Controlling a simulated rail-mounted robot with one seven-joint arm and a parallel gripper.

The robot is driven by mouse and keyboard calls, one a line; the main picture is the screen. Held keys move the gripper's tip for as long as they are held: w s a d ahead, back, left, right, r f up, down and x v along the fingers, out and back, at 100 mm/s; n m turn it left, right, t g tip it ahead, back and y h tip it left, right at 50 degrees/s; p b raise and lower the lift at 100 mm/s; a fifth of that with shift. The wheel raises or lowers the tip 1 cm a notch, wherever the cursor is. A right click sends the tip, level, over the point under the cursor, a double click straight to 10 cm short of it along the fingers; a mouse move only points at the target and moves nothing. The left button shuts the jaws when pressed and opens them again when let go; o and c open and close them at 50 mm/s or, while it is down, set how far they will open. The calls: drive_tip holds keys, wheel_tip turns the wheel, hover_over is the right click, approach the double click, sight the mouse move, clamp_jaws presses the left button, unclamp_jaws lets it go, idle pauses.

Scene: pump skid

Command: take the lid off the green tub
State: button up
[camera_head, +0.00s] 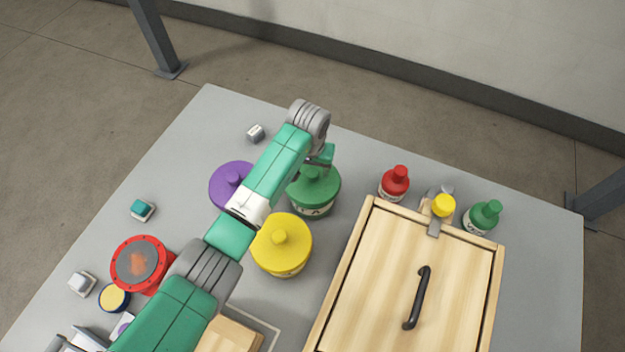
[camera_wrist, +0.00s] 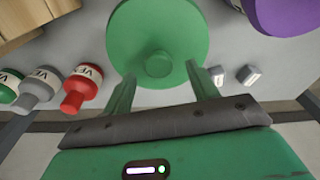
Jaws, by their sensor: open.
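The green tub (camera_head: 312,208) stands on the grey table, right of the purple tub and behind the yellow one. Its round green lid is on, with a knob in the middle. The lid (camera_wrist: 150,25) fills the top middle of the wrist view, and its knob (camera_wrist: 159,64) shows there. My gripper (camera_wrist: 160,76) is open, its two fingers apart on either side of the knob, with no clear contact. In the head view my gripper (camera_head: 325,158) is over the back of the lid, partly hidden by my arm.
A purple tub (camera_head: 223,183) and a yellow tub (camera_head: 282,245) stand close by. A wooden box (camera_head: 400,285) with a black handle is to the right. Red (camera_head: 395,184) and green (camera_head: 482,217) bottles stand behind it. A red round flanged piece (camera_head: 142,263) is left.

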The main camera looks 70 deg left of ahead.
sight(312, 172)
wheel_tip(312, 172, down, 4)
drive_tip(key=shift+w+r+b, duration=0.1)
drive_tip(key=shift+r+b, duration=0.05)
drive_tip(key=shift+b, duration=0.7)
drive_tip(key=shift+r, duration=0.1)
drive_tip(key=c, duration=1.1)
wheel_tip(312, 172, up, 10)
drive_tip(key=p, duration=0.5)
